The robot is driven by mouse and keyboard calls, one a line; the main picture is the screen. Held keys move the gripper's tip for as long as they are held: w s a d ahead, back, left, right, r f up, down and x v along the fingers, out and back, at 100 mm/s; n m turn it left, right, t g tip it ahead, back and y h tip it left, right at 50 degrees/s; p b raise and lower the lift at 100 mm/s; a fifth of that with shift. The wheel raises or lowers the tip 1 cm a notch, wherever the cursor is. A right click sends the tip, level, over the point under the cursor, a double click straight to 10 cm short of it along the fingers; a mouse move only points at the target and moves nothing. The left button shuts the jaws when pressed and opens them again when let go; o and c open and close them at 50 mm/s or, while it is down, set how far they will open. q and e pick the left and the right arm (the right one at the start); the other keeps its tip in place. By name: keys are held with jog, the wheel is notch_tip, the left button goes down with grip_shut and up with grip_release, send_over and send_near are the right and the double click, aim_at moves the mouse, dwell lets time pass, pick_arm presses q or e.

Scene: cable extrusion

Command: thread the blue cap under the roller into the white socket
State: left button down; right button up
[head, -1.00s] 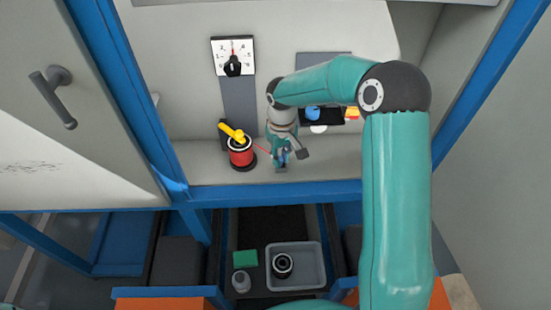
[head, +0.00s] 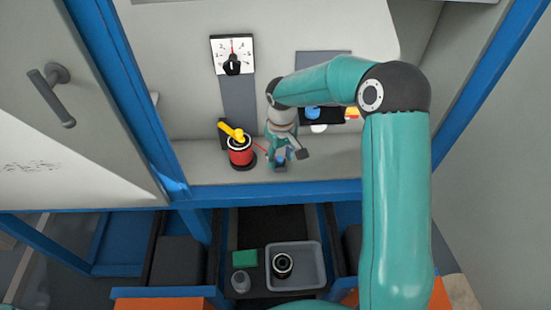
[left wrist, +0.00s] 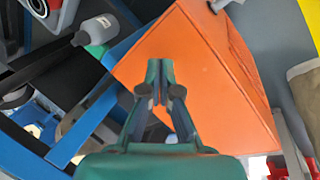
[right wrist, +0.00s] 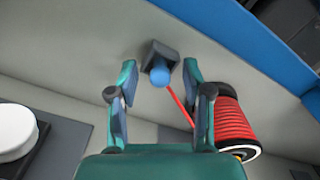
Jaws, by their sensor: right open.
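The blue cap (right wrist: 159,76) sits at the end of a red cable (right wrist: 180,108) and rests against a small dark grey block (right wrist: 160,55). My right gripper (right wrist: 158,68) is open, with one finger on each side of the cap and gaps visible. In the head view, this gripper (head: 280,160) is low over the shelf, right of the red spool (head: 240,156). A white rounded part (head: 318,128), possibly the socket, shows below a blue part (head: 312,112), possibly the roller; my arm partly hides this area. My left gripper (left wrist: 160,70) looks shut and empty.
The spool with a yellow handle (head: 232,132) stands close left of the right gripper. A dial (head: 232,56) is on the back panel. A grey bin (head: 318,262) with a dark ring sits below the blue shelf edge. Orange surface (left wrist: 200,80) lies beyond the left gripper.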

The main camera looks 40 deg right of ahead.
pick_arm(q)
jog(key=shift+s, duration=0.1)
pick_arm(e)
notch_tip(320, 180, up, 12)
dwell(0.4)
jog(key=o, duration=1)
jog(key=shift+c, duration=0.2)
pick_arm(q)
jog(key=shift+r, duration=0.1)
jog(key=shift+r+p, duration=1.75)
jog(key=shift+p, duration=0.05)
pick_arm(e)
jog(key=shift+r, duration=1.9)
jog(key=shift+r, duration=0.1)
